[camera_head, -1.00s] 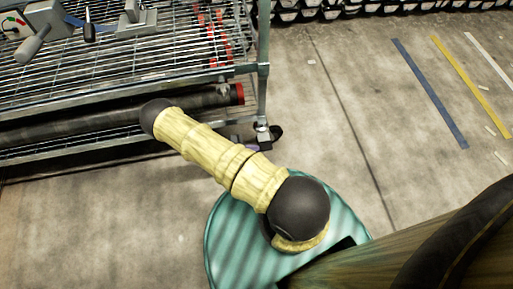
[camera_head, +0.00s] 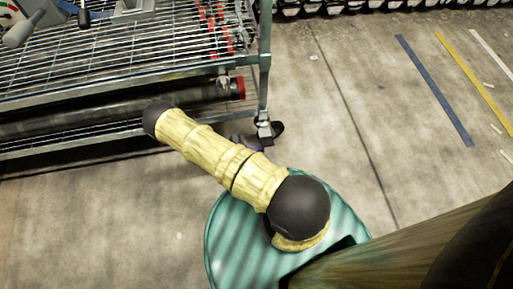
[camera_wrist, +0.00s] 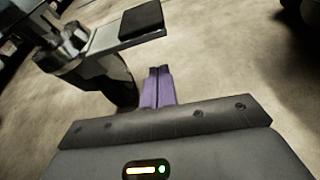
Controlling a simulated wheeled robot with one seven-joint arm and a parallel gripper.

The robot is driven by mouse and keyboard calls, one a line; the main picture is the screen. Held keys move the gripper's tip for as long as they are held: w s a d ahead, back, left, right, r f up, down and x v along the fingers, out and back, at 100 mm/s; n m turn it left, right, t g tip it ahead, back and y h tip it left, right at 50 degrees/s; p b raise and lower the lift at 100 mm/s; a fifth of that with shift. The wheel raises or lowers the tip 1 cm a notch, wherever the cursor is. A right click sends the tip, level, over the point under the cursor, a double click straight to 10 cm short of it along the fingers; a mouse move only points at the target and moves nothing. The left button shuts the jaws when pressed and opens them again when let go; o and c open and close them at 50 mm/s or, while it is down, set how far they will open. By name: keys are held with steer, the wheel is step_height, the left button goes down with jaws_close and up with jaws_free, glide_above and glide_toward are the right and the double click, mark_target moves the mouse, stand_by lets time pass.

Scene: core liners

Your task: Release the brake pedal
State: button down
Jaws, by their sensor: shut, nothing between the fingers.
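The caster (camera_head: 264,130) at the near right foot of the wire rack carries the brake. In the wrist view its metal bracket (camera_wrist: 75,45) and dark wheel (camera_wrist: 118,88) are at the upper left. A flat metal lever with a black pad (camera_wrist: 141,19), which looks like the brake pedal, sticks out to the right. My gripper (camera_wrist: 159,72) is shut and empty, its purple fingers together, below the pedal in the picture and beside the wheel. I cannot tell whether they touch.
The wire rack (camera_head: 150,95) has a dark tube (camera_head: 110,116) with a red end on its lower shelf. Clear concrete floor (camera_head: 350,130) lies to the right, with blue (camera_head: 432,90) and yellow tape. A dark round object (camera_wrist: 302,12) shows at the wrist view's upper right.

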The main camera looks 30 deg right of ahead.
steer(key=p+v, duration=0.4)
steer(key=v, duration=0.6)
steer(key=shift+f, duration=0.2)
steer(key=shift+d, duration=0.1)
